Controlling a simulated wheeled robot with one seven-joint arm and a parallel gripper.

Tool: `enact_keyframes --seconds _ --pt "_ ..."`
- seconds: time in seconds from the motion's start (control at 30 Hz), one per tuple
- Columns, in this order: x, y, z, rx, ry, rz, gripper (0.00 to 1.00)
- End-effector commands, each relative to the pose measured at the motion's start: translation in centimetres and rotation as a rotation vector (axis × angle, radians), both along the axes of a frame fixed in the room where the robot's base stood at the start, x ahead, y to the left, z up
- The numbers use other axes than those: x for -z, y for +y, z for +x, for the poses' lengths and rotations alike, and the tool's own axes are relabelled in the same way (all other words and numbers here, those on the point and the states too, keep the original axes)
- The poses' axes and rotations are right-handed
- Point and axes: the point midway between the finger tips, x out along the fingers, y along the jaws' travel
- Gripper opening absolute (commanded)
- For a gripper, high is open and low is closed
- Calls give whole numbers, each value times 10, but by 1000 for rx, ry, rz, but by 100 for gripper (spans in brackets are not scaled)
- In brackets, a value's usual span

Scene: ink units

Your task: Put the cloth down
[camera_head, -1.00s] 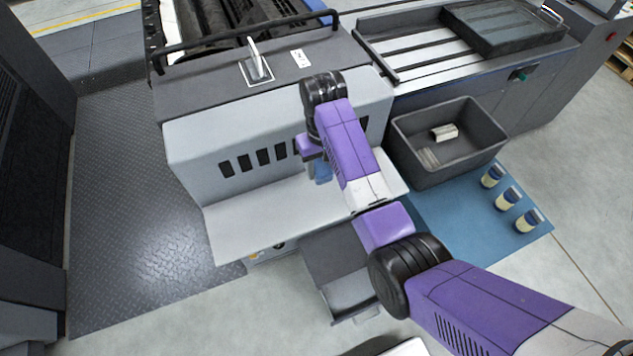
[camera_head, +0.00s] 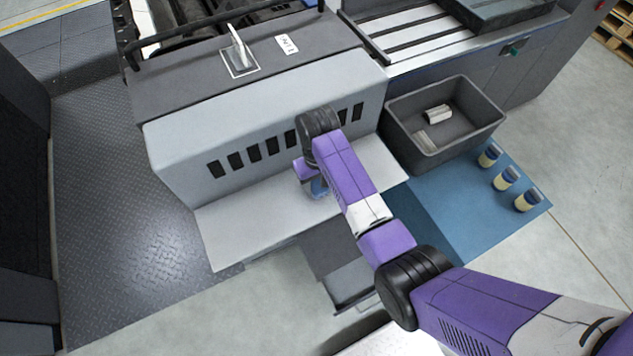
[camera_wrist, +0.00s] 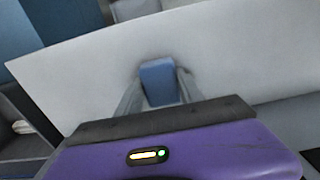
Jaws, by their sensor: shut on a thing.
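A folded blue cloth (camera_wrist: 159,80) is between the two fingers of my gripper (camera_wrist: 158,92) in the wrist view. The gripper is shut on it, over a pale grey shelf (camera_wrist: 80,75). In the head view my gripper (camera_head: 316,187) is low over the same shelf (camera_head: 240,222), and a small part of the blue cloth (camera_head: 319,188) shows below the purple wrist. My forearm hides some of the shelf behind it. I cannot tell whether the cloth touches the shelf.
Several cream jars (camera_head: 505,178) stand on the mat. The slotted machine front (camera_head: 250,125) rises behind the shelf. The shelf's left part is clear.

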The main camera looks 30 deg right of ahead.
Motion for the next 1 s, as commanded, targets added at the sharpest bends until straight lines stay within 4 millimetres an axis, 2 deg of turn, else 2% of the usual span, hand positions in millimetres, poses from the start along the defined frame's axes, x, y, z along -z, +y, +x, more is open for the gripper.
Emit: enact_keyframes --seconds 0.2,0.23,0.3,0.33,0.73,0.87,1.0 --pt "3 0 0 0 0 0 0" --pt "2 0 0 0 0 0 50" --pt "2 0 0 0 0 0 64" --pt "2 0 0 0 0 0 66" --pt "-4 0 1 0 -1 0 66" --pt "-21 0 2 1 -5 0 66" --pt "-50 0 2 1 -6 0 66"
